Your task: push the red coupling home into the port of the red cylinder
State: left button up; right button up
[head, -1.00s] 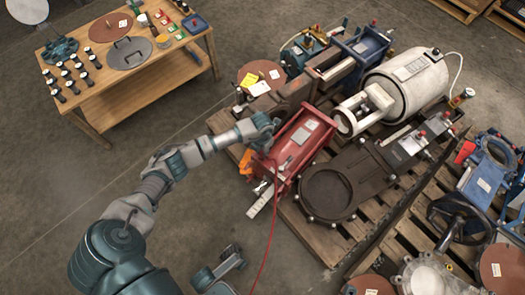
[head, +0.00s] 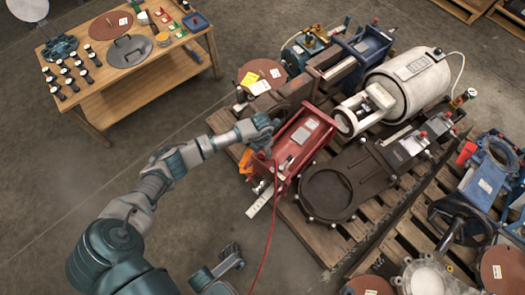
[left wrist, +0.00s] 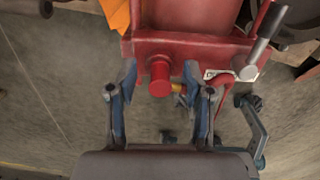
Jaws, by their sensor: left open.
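The red cylinder (head: 297,143) lies on the pallet in the head view. Its red end block (left wrist: 195,47) fills the top of the left wrist view. A short, round red coupling (left wrist: 160,77) stands out from that block; I cannot tell how deep it sits in the port, which is hidden. My left gripper (left wrist: 160,80) is open, one finger on each side of the coupling, with small gaps showing. In the head view the left gripper (head: 265,142) is at the cylinder's left end. My right arm shows in part at the bottom; its gripper's state is unclear.
A red hose (head: 270,225) runs from the cylinder's near end down to the floor. An orange piece (head: 246,160) is close beside the left gripper. A dark valve body (head: 328,192) and a white cylinder (head: 405,82) crowd the pallet at right.

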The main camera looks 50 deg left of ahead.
pick_arm(q)
jog(key=shift+r, duration=0.2)
notch_tip(320, 180, up, 11)
jog(key=shift+r, duration=0.2)
dwell(0.5)
